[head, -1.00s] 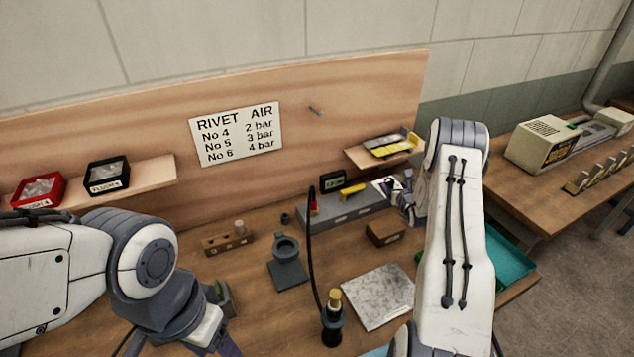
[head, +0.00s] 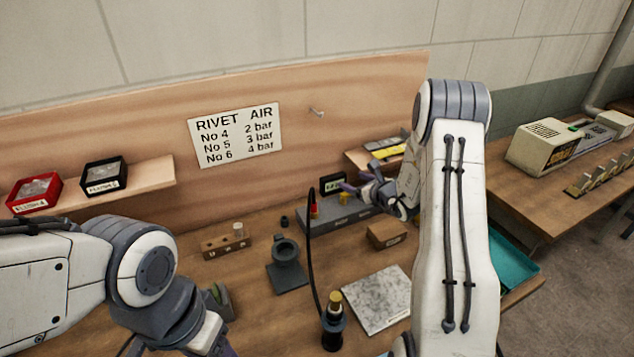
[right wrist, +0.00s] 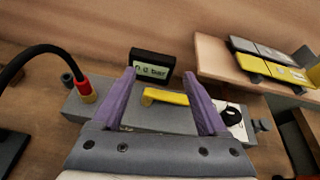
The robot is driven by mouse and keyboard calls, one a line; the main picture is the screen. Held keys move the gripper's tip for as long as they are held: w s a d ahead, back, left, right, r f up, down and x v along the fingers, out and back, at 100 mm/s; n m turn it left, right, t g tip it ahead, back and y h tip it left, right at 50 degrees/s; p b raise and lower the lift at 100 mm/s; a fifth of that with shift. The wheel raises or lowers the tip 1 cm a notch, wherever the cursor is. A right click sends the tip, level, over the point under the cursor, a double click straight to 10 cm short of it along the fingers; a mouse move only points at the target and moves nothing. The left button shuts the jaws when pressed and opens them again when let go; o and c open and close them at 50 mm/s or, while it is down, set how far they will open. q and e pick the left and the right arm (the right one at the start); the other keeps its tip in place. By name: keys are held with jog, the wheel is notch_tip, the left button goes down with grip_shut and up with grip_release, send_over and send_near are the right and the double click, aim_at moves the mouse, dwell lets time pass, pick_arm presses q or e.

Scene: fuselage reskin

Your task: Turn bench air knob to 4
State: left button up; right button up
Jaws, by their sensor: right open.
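A grey air unit (right wrist: 125,113) stands at the back of the bench, also in the head view (head: 329,215). Its black display (right wrist: 152,64) reads 0.0 bar. A yellow lever (right wrist: 165,97) is on its top. To the right of the lever, a black knob (right wrist: 232,115) sits on a white dial plate; its numbers are unreadable. My right gripper (right wrist: 160,74), with purple fingers, is open above the unit. In its wrist view the lever appears between the fingers, with no clear contact. It also shows in the head view (head: 362,187). My left gripper (head: 222,347) is mostly cut off at the bottom.
A black hose with a red fitting (right wrist: 86,92) rises from the unit's left end. A shelf (right wrist: 215,58) with yellow and grey items is close on the right. A brown block (head: 386,235) and a marble slab (head: 378,298) lie in front. A sign (head: 236,134) hangs behind.

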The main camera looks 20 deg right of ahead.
jog(key=a+r+n+y, duration=0.1)
jog(key=a+n+y, duration=0.1)
jog(key=a, duration=0.4)
jog(key=a+r+n+g+y, duration=0.1)
jog(key=a+r+n+y, duration=0.1)
jog(key=a, duration=0.4)
jog(key=shift+s+r+n+g, duration=0.3)
jog(key=shift+n, duration=0.4)
jog(key=shift+d, duration=0.1)
jog(key=shift+c, duration=0.3)
